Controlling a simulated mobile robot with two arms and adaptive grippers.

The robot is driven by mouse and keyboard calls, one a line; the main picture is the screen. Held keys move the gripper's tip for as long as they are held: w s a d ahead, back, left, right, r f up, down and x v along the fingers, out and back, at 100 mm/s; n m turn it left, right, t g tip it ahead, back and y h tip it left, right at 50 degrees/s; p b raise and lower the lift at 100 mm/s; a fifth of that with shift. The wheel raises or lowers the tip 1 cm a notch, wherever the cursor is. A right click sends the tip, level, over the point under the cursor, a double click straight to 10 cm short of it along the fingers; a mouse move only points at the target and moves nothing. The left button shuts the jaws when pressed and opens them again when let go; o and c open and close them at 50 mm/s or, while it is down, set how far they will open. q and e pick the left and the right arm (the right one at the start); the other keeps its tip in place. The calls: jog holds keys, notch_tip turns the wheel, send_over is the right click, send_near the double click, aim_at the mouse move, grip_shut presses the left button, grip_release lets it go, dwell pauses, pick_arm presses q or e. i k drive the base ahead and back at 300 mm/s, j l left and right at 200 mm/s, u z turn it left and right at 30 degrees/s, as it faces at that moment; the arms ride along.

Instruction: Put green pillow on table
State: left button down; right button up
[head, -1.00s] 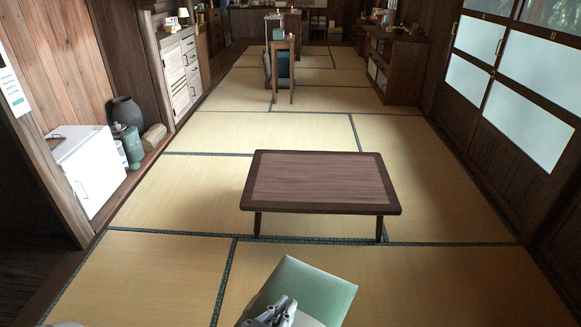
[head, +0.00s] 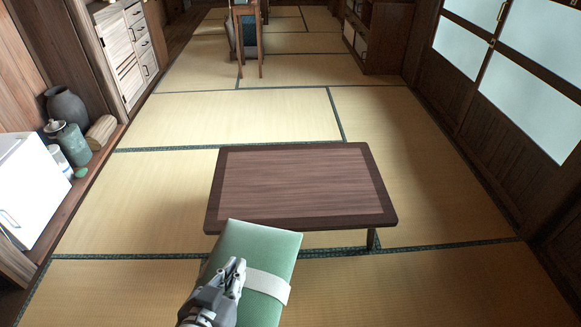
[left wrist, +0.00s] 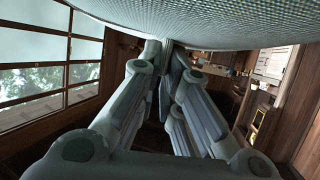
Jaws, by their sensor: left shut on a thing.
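The green pillow (head: 257,251) has a pale band across it and shows at the bottom middle of the head view. My left gripper (head: 236,268) is shut on it, and the pillow hangs in front of the near edge of the table. The low dark-wood table (head: 305,185) stands on the tatami just beyond, its top bare. The pillow's far end overlaps the table's front left edge in the picture; I cannot tell whether they touch. In the left wrist view the pillow's woven underside (left wrist: 220,22) fills the top, against the gripper fingers (left wrist: 168,75). My right gripper is not in view.
A white box (head: 33,190), a dark vase (head: 66,108) and a green jar (head: 72,145) stand along the left wall. A wooden chair (head: 246,35) is at the back. Sliding windows line the right wall. The tatami around the table is clear.

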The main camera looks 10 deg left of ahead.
aim_at(281, 200)
jog(key=i+j, duration=0.2)
jog(key=i, duration=0.3)
jog(key=i+j, duration=0.2)
jog(key=i, duration=0.3)
jog(key=i+j, duration=0.2)
jog(key=i, duration=0.25)
